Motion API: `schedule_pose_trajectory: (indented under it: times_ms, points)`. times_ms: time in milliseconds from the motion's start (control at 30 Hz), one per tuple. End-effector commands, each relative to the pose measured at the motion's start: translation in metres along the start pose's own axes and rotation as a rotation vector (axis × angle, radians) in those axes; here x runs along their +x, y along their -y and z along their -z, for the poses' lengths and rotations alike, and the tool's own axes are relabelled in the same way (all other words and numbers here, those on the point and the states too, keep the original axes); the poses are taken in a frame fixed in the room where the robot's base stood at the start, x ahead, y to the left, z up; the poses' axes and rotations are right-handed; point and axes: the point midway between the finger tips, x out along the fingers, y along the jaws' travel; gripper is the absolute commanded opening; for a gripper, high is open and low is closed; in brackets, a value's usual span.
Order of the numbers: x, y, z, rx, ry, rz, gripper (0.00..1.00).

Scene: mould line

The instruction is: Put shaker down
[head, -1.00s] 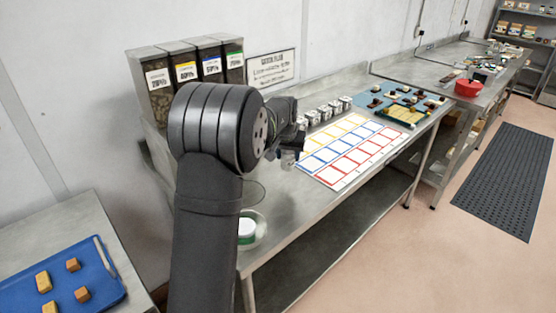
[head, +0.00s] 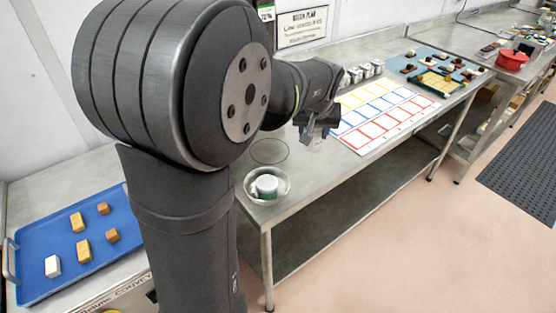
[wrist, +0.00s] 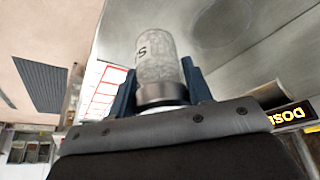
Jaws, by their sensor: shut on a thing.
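The shaker (wrist: 160,64) is a clear, patterned cylinder with dark lettering and a metal band at one end. In the wrist view it stands between the two blue-grey fingers of my gripper (wrist: 158,82), which is shut on it. In the head view my gripper (head: 318,124) is over the steel bench, just left of the grid sheet. Only a pale bit of the shaker (head: 317,144) shows below the fingers there. I cannot tell whether it touches the bench. A thin circle marked on the bench (head: 269,151) lies left of my gripper and is empty.
A metal bowl (head: 284,190) holding a green-and-white tub (head: 266,186) sits at the bench's near corner. A blue tray (head: 50,268) with several blocks is at the far left.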

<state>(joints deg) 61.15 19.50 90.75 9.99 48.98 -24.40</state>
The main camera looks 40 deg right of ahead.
Motion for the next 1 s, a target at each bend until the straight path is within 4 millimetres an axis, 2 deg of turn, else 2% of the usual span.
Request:
schedule_pose_trajectory:
  times_ms: [167, 633, 833, 1000]
  points:
    - [0.003, 0.013, -0.009, -0.026, -0.001, 0.010, 0.20]
    - [0.077, 0.092, 0.019, -0.027, 0.000, 0.011, 0.20]
    - [0.088, 0.102, 0.024, -0.025, -0.002, 0.009, 0.20]
    - [0.106, 0.102, 0.016, -0.024, 0.002, 0.009, 0.20]
